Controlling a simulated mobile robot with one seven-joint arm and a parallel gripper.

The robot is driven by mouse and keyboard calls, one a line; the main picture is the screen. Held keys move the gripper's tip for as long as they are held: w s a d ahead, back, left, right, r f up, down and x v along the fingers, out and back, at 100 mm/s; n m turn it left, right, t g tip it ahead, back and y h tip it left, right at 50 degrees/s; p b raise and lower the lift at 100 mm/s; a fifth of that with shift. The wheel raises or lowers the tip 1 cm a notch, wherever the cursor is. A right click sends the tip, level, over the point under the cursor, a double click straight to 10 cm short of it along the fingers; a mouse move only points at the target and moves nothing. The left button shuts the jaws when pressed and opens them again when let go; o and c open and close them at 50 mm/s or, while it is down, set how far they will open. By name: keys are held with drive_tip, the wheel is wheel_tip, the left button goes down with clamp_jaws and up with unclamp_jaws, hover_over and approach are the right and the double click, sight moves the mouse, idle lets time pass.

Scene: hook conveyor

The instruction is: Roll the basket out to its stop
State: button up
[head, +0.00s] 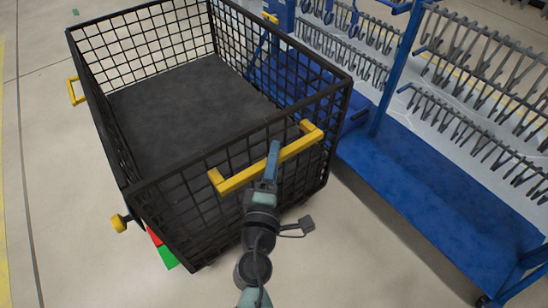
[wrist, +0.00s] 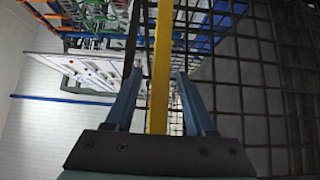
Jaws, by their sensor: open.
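The basket (head: 113,173) is a large black wire-mesh cart with a dark floor, and it looks empty. A yellow handle bar (head: 240,179) is fixed across its near side. My gripper (head: 273,148) is at this handle, near the bar's middle. In the wrist view the yellow bar (wrist: 159,70) runs between the two blue fingers (wrist: 155,75), with a gap on each side. My gripper is open and not closed on the bar. A red and green marking (head: 168,256) lies on the floor by the basket's near left corner, partly hidden by the basket.
A blue rack (head: 440,195) with rows of grey hooks stands close along the basket's right side. A second yellow handle (head: 72,91) and a yellow knob (head: 119,223) stick out on the basket's left. The floor to the left and in front is clear.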

drive_tip(key=shift+w, duration=0.2)
clamp_jaws()
idle(1.4)
